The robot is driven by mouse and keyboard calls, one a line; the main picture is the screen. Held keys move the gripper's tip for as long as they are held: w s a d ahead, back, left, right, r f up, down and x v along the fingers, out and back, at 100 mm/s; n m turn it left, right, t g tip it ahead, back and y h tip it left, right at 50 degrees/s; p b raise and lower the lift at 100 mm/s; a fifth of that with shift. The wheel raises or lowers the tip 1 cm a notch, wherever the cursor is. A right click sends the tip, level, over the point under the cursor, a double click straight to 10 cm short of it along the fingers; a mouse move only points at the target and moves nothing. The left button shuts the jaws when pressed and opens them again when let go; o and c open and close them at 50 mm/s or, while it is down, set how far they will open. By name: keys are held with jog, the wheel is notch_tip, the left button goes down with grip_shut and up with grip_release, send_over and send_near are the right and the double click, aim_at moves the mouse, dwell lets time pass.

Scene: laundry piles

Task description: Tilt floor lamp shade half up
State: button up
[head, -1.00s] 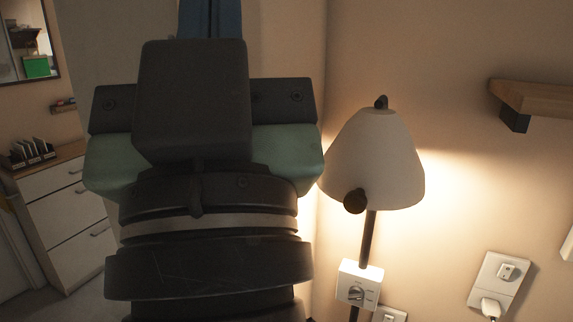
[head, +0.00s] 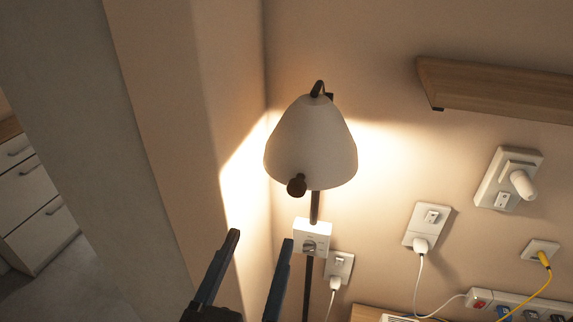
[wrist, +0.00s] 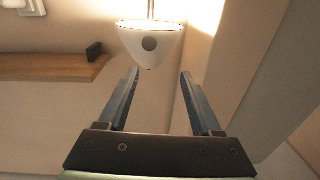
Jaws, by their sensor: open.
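The floor lamp's white cone-shaped shade (head: 312,140) is lit and hangs with its wide opening facing down. A dark round knob (head: 297,186) sits on its lower front edge. The dark pole (head: 315,206) runs down behind a white box with a dial (head: 312,238). My gripper (head: 261,236) is open and empty, below and left of the shade in the head view.
A wooden wall shelf (head: 490,92) is at the upper right. Sockets with plugs (head: 426,228) and a power strip (head: 510,305) are on the right, with cables hanging. A wall corner stands close left of the lamp. A white drawer cabinet (head: 40,210) is at the far left.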

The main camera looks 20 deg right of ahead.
aim_at(295, 192)
jog(key=shift+g+h, duration=0.3)
jog(key=p+x, duration=0.2)
jog(key=x, duration=0.1)
jog(key=p+x, duration=0.2)
jog(key=x, duration=0.2)
jog(key=d+p+x, duration=0.1)
jog(key=p+x, duration=0.1)
jog(key=x, duration=0.1)
jog(key=shift+s+d+f, duration=0.2)
jog(key=shift+d+f, duration=0.05)
jog(key=shift+f, duration=0.1)
jog(key=shift+x, duration=0.8)
jog(key=shift+f, duration=0.15)
grip_shut()
